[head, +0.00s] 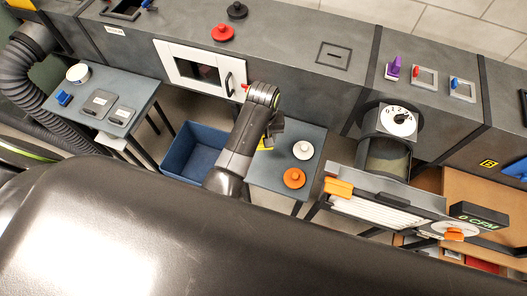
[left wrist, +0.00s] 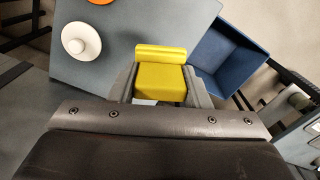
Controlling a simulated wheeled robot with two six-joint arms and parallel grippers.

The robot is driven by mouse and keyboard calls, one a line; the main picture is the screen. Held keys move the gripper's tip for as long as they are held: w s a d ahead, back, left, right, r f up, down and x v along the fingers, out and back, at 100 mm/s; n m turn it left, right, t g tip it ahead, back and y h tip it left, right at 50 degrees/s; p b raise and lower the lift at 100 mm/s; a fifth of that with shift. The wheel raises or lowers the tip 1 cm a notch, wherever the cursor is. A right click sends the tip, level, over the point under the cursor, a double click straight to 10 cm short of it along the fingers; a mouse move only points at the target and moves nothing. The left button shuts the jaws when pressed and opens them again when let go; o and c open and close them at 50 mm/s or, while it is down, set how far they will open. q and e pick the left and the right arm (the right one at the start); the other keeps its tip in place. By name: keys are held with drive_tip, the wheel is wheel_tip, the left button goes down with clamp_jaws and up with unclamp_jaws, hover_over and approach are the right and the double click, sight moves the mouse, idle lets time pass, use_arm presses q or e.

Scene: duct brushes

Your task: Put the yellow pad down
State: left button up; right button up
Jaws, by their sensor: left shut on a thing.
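My left gripper (head: 272,133) is over the left part of the small grey table (head: 280,150). It is shut on the yellow pad (left wrist: 160,80), which sits between both fingers in the left wrist view. In the head view only a sliver of the yellow pad (head: 265,144) shows; my arm hides the rest. I cannot tell whether the pad touches the table top or hangs just above it. My right gripper is not in view.
A white knobbed disc (head: 303,150) and an orange knobbed disc (head: 294,178) sit on the table's right side. An open blue bin (head: 176,150) stands just left of the table. The grey duct with a white-framed hatch (head: 170,62) runs behind.

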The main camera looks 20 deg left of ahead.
use_arm(q)
wheel_tip(320, 180, down, 10)
drive_tip(key=shift+r, duration=0.15)
idle(0.4)
drive_tip(key=o, duration=1.2)
drive_tip(key=shift+o, duration=0.2)
wheel_tip(320, 180, up, 12)
drive_tip(key=shift+a, duration=0.1)
